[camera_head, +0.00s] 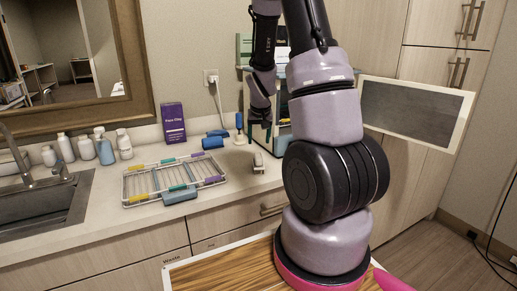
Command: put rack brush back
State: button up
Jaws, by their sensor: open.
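A wire rack (134,192) stands on the counter with several small yellow, teal and purple pieces along its bars. I cannot tell for sure which thing is the rack brush. A small blue-topped item (239,122) stands upright on a pale base right of the rack, and a small pale item (258,162) lies near the counter's front edge. My gripper (260,130) hangs pointing down above the counter at the right, close beside the upright item. It is open, and I see nothing held in it. My arm hides part of the counter's right end.
A purple box (173,123) stands at the wall, with a blue roll (212,143) right of it. A blue block (180,195) sits at the rack's front. Several bottles (104,147) and a sink (45,205) are at left. A pale-framed open door panel (415,108) sticks out at right.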

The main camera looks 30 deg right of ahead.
jog(key=s+a+r+t+y, duration=0.1)
jog(key=s+a+r, duration=0.35)
jog(key=r, duration=0.55)
jog(key=s+a+r+t+y, duration=0.1)
jog(key=s+a+r, duration=0.2)
jog(key=s+r, duration=0.45)
jog(key=s+a+r+y, duration=0.1)
jog(key=s+a+r, duration=0.6)
jog(key=s+r, duration=0.3)
jog(key=shift+s+t+y, duration=0.4)
jog(key=shift+s, duration=0.65)
jog(key=shift+d, duration=0.1)
